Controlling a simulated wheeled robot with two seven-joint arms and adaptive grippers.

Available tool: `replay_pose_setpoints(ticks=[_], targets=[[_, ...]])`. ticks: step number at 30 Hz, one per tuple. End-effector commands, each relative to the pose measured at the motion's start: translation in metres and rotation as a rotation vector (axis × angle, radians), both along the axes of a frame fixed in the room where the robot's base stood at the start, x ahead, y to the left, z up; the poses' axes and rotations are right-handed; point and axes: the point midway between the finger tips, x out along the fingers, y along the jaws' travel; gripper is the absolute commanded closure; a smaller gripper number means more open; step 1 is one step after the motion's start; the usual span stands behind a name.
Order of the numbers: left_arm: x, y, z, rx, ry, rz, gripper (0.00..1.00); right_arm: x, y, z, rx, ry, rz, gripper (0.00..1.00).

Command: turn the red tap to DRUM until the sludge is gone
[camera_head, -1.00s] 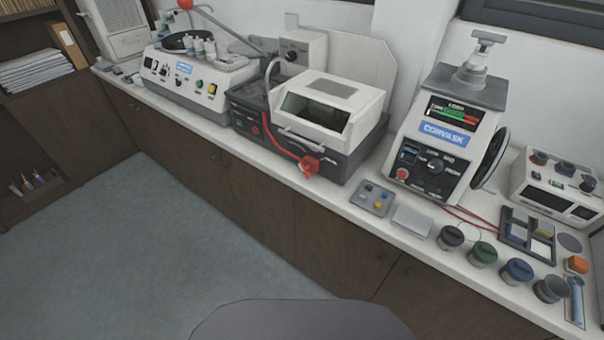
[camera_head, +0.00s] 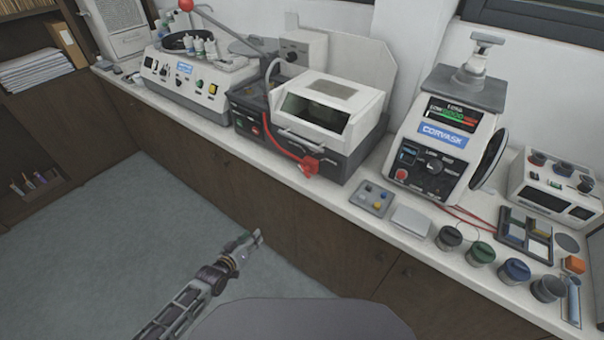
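The red tap (camera_head: 309,166) sits on the lower front right of the middle machine (camera_head: 347,150), a dark-based unit with a pale windowed hood. A red hose (camera_head: 275,148) runs along its front to the tap. The DRUM mark is too small to read, and no sludge can be made out. My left gripper (camera_head: 257,238) is over the floor in front of the cabinets, below and left of the tap and well apart from it. It is small and seen edge-on, so its opening is unclear. My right gripper is not in view.
The CORVASK press (camera_head: 440,140) stands right of the machine. A polishing machine (camera_head: 190,85) stands to the left. The floor (camera_head: 120,240) before the cabinets is clear.

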Motion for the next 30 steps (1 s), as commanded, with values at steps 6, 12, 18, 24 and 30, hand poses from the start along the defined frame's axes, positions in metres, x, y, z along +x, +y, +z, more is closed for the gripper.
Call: replay_pose_setpoints(ticks=[6, 12, 18, 24, 30], targets=[[0.016, -0.046, 0.1, -0.181, -0.11, -0.058, 0.63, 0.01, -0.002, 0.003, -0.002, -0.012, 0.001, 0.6], [0.011, -0.084, 0.179, -0.339, -0.173, -0.12, 0.63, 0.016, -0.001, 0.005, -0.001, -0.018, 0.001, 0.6], [0.002, -0.104, 0.223, -0.434, -0.197, -0.16, 0.63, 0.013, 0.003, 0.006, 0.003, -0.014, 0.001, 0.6], [0.0, -0.108, 0.232, -0.456, -0.201, -0.169, 0.63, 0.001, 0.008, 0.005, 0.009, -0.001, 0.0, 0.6], [0.0, -0.108, 0.232, -0.456, -0.201, -0.168, 0.63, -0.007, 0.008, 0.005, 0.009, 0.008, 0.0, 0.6]])
